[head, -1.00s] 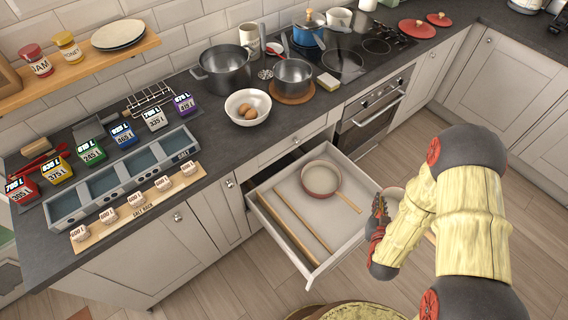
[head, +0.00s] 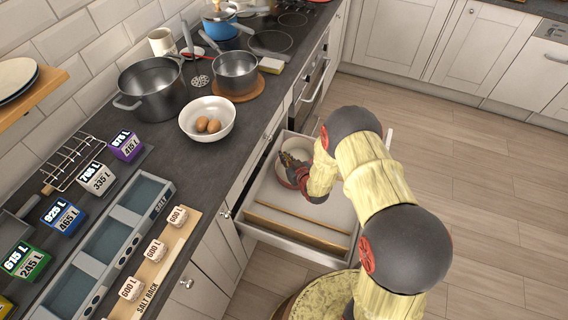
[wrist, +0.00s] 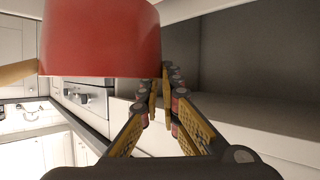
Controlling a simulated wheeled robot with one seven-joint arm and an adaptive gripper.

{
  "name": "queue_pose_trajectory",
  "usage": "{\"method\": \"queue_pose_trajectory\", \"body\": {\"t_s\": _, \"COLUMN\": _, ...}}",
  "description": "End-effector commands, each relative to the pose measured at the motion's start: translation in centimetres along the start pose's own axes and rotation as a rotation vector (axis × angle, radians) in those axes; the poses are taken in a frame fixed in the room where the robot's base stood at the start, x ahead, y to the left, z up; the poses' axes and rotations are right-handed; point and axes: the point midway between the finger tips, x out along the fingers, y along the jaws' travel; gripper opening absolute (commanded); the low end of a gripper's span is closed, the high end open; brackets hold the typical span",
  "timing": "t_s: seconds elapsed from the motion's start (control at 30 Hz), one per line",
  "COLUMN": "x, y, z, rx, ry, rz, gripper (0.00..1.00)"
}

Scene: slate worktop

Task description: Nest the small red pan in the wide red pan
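The small red pan (wrist: 100,38) fills the upper left of the wrist view, its wooden handle (wrist: 18,72) pointing left. My gripper (wrist: 164,80) is shut on its rim at the right edge; the pan's wall hides one fingertip. In the head view my gripper (head: 299,176) is over the open drawer. The wide red pan (head: 284,176) lies in that drawer, mostly hidden by my gripper and the small pan. Its handle is hidden behind my arm. I cannot tell how much height separates the two pans.
The open drawer (head: 268,244) also holds long wooden strips (head: 300,228) at its front. On the worktop above stand a bowl of eggs (head: 208,117), a grey pot (head: 235,72) and a larger pot (head: 152,88). The floor to the right is clear.

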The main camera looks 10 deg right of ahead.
Motion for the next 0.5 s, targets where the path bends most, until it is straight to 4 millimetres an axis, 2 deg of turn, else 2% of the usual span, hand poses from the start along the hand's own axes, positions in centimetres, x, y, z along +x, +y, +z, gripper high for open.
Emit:
{"method": "queue_pose_trajectory", "body": {"t_s": 0.03, "x": 1.0, "y": 0.3, "z": 0.5, "rx": -0.007, "ry": 0.005, "rz": -0.005, "gripper": 0.00}}
{"method": "queue_pose_trajectory", "body": {"t_s": 0.13, "x": 1.8, "y": 0.6, "z": 0.7, "rx": -0.014, "ry": 0.004, "rz": -0.015, "gripper": 0.00}}
{"method": "queue_pose_trajectory", "body": {"t_s": 0.33, "x": 2.3, "y": 0.6, "z": 1.2, "rx": -0.016, "ry": 0.002, "rz": -0.019, "gripper": 0.00}}
{"method": "queue_pose_trajectory", "body": {"t_s": 0.5, "x": 2.8, "y": 0.5, "z": 2.5, "rx": -0.016, "ry": 0.003, "rz": -0.019, "gripper": 0.00}}
